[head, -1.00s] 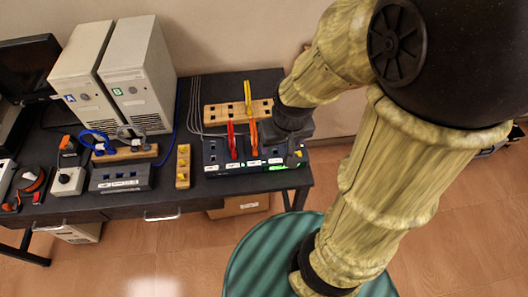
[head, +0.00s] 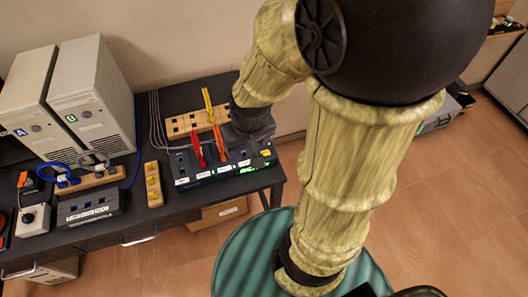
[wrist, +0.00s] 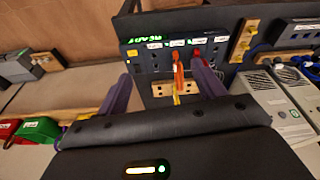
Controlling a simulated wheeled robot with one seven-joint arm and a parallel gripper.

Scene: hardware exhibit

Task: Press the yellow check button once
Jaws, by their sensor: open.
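The yellow check button (head: 266,152) is at the right end of the dark panel (head: 224,174) on the bench. It also shows in the wrist view (wrist: 132,53), at the left end of the panel beside the green lit READY display (wrist: 146,38). My gripper is open; its two purple fingers (wrist: 163,88) are spread with nothing held. The red and orange plugs and a wooden block show beyond and between them. The button is outside the fingers, to the left, apart from them. In the head view the gripper (head: 250,128) is mostly hidden by my wrist, just left of the button.
Red (head: 198,152), orange (head: 217,142) and yellow (head: 207,104) cable plugs stand at the panel and the wooden socket block (head: 182,126) behind. Left are a wooden strip (head: 153,184), a grey switch box (head: 88,208) and two computer towers (head: 92,95).

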